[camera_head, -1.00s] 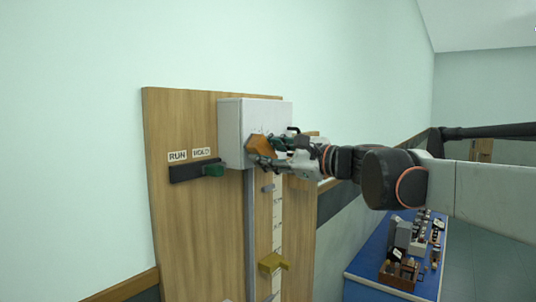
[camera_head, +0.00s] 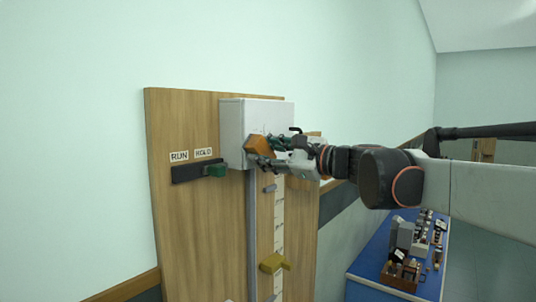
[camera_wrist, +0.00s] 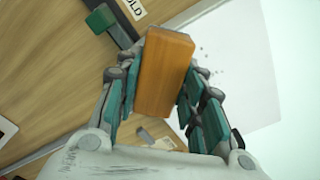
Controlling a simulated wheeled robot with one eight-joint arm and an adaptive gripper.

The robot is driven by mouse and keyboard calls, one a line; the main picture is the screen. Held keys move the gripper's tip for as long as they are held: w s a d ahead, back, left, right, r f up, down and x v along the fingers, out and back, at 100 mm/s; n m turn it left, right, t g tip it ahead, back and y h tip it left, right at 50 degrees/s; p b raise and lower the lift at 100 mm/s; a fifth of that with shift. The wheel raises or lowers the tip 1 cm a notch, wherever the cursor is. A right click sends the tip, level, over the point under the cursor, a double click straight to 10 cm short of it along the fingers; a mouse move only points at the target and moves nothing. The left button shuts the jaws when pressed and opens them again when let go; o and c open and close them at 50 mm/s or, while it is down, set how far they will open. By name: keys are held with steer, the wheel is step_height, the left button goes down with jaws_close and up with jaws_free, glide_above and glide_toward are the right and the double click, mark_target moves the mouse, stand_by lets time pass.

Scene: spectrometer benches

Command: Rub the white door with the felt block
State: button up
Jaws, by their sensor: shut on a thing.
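The white door (camera_head: 275,117) is the front of a white box fixed high on a wooden board. It also shows in the wrist view (camera_wrist: 235,60), with a few small dark specks near the block. My gripper (camera_head: 266,147) is shut on the felt block (camera_head: 257,146), an orange-brown block. In the wrist view the block (camera_wrist: 165,70) sits between both teal-padded fingers. The block is at the lower left part of the door; I cannot tell whether it touches the surface. My gripper hides the door's lower part.
The wooden board (camera_head: 185,240) carries RUN and HOLD labels, a dark slide with a green knob (camera_head: 216,170), a vertical scale (camera_head: 279,215) and a yellow bracket (camera_head: 273,262). A blue bench (camera_head: 368,270) with several small items stands at the lower right.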

mark_target(264, 140)
steer(key=shift+w+a, duration=0.25)
steer(key=shift+a, duration=0.15)
steer(key=shift+w+d, duration=0.1)
steer(key=shift+d, duration=0.05)
steer(key=shift+w+d, duration=1.15)
steer(key=shift+w, duration=0.25)
steer(key=shift+w+d+r+p, duration=0.6)
steer(key=shift+w+d+r, duration=0.45)
steer(key=shift+w, duration=0.65)
steer(key=shift+s+a+f, duration=0.1)
steer(key=shift+s+a, duration=0.7)
steer(key=shift+s, duration=0.25)
steer(key=shift+s+a+f, duration=0.1)
steer(key=shift+s+a, duration=0.65)
steer(key=shift+s, duration=0.35)
steer(key=shift+s+a, duration=0.8)
steer(key=shift+s, duration=0.25)
steer(key=shift+r+p, duration=0.4)
steer(key=shift+r, duration=0.5)
steer(key=w+d, duration=0.5)
steer(key=w, duration=0.1)
steer(key=shift+w, duration=0.2)
